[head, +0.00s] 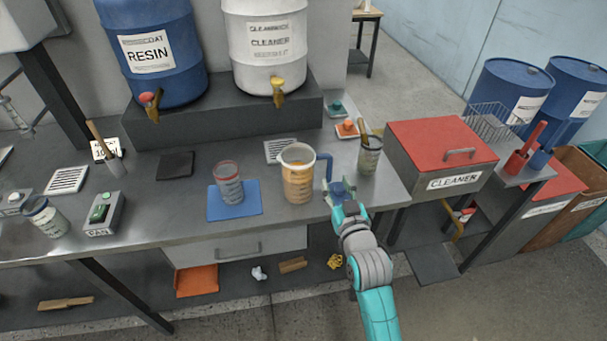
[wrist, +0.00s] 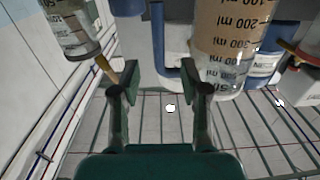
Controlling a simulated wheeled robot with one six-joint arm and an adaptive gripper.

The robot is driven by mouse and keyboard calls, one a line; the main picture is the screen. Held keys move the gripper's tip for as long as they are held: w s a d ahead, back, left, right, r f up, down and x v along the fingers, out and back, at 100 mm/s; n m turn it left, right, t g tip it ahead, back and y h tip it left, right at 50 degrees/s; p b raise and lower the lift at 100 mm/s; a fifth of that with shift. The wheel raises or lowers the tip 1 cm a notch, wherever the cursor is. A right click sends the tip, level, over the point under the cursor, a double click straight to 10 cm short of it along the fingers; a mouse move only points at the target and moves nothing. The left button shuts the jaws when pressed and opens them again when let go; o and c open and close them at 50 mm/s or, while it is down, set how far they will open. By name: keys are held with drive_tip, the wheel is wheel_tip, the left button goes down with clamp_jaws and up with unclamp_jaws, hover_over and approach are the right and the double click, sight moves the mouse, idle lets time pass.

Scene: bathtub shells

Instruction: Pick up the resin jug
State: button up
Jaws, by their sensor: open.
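The resin jug (head: 298,182) is a clear measuring jug with amber contents and a blue handle, upright on the grey bench. In the wrist view the jug (wrist: 228,45), with its ml scale, fills the upper right. Its blue handle (wrist: 166,68) shows between my two fingers in the picture. My gripper (head: 340,188) is at the handle side of the jug, near the bench's front edge. In the wrist view my gripper (wrist: 167,90) has its fingers apart, with a gap between them. I cannot tell how deep the handle lies between them.
A cup with a stick (head: 369,158) stands close behind my gripper to the right. A smaller cup (head: 228,184) sits on a blue mat (head: 234,213) left of the jug. Resin (head: 152,55) and cleaner (head: 266,45) drums stand behind. A red-lidded cleaner bin (head: 440,147) is at right.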

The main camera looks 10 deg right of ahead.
sight(331, 168)
drive_tip(key=shift+w+r, duration=0.1)
drive_tip(key=shift+w, duration=3.5)
clamp_jaws()
